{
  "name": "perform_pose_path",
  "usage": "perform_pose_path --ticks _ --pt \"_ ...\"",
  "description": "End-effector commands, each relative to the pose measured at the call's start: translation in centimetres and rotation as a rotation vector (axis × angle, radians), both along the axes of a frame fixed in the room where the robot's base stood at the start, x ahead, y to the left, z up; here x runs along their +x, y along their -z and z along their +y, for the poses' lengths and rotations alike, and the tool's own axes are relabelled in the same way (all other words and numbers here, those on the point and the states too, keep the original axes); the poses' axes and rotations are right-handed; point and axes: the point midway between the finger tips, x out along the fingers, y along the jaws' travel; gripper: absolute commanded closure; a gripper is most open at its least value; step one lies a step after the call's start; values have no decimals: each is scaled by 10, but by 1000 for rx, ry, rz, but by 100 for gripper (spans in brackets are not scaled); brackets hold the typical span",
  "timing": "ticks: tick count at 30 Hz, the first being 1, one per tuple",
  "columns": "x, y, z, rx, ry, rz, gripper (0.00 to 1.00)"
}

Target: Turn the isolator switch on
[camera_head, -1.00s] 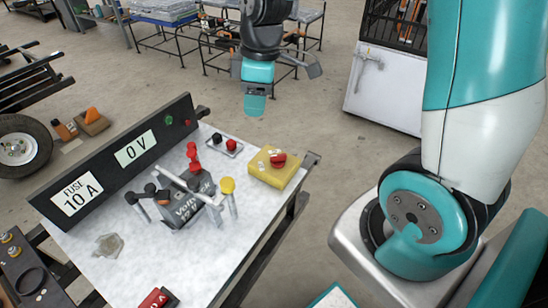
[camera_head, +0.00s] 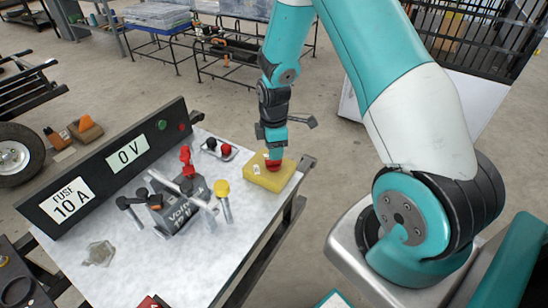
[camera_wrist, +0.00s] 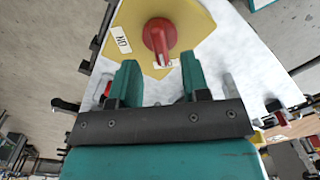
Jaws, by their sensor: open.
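The isolator switch is a yellow box (camera_head: 264,178) with a red rotary knob (camera_head: 273,163), at the right back of the white table. In the wrist view the red knob (camera_wrist: 158,38) sits on the yellow plate (camera_wrist: 192,22), with an "ON" label (camera_wrist: 121,40) to its left and another small label near the knob's lower end. My gripper (camera_wrist: 158,75) is open, its two teal fingers apart and empty, with the knob just beyond the fingertips. In the head view my gripper (camera_head: 274,150) is above the box and overlaps the knob; contact cannot be told.
Small red and black terminals (camera_head: 218,149) lie behind.

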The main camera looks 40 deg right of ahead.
Motion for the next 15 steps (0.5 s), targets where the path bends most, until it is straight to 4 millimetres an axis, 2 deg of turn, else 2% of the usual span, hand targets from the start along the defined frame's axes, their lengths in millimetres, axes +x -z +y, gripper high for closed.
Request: perform_pose_path --ticks 1,6,15 --pt "-1 11 0 1 0 3 57" --pt "0 32 0 0 0 1 57" --pt "0 40 0 0 0 -2 57"
